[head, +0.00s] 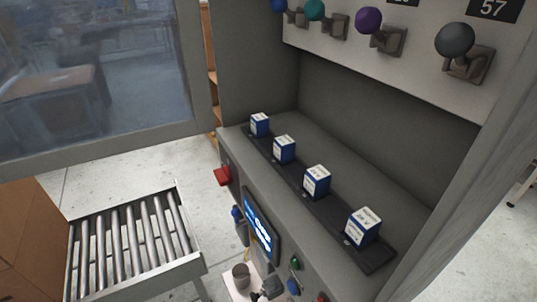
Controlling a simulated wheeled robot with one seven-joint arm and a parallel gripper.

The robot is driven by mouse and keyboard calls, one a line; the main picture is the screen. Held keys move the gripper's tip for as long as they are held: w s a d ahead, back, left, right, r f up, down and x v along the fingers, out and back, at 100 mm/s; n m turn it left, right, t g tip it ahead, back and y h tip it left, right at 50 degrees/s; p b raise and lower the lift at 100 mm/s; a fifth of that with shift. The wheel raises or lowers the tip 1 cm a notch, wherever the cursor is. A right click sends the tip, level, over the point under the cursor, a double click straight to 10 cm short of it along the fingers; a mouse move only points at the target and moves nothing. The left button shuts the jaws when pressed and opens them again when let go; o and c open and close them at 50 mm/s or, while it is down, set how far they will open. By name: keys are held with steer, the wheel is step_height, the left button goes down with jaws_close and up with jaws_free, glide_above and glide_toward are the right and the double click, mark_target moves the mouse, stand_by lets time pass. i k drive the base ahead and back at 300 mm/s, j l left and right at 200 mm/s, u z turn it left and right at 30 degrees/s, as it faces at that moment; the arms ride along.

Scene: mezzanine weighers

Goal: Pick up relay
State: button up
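Several small blue boxes with white tops and printed labels stand upright in a spaced row on a dark strip (285,178) along the grey ledge. They look like relays, but the print is too small to read. The nearest box (363,226) is at the right, then one in the middle (317,182), another further back (284,149), and the furthest (260,125) at the back left. I cannot tell which is the named relay. My gripper is not in view, and nothing is seen touching the boxes.
A grey back wall and side panel enclose the ledge. Coloured knobs (455,40) on brackets jut out above it. On the front are a red part (222,176) and a lit screen (259,222). A roller conveyor (133,236) stands at the lower left, with bare floor behind it.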

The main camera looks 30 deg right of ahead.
mark_target(284, 147)
steer(key=i+j, duration=0.1)
steer(key=j, duration=0.3)
steer(key=i+j, duration=0.1)
steer(key=j, duration=0.25)
steer(key=i+j, duration=0.15)
steer(key=j, duration=0.25)
steer(key=i+j, duration=0.1)
steer(key=j, duration=0.25)
steer(key=z, duration=0.05)
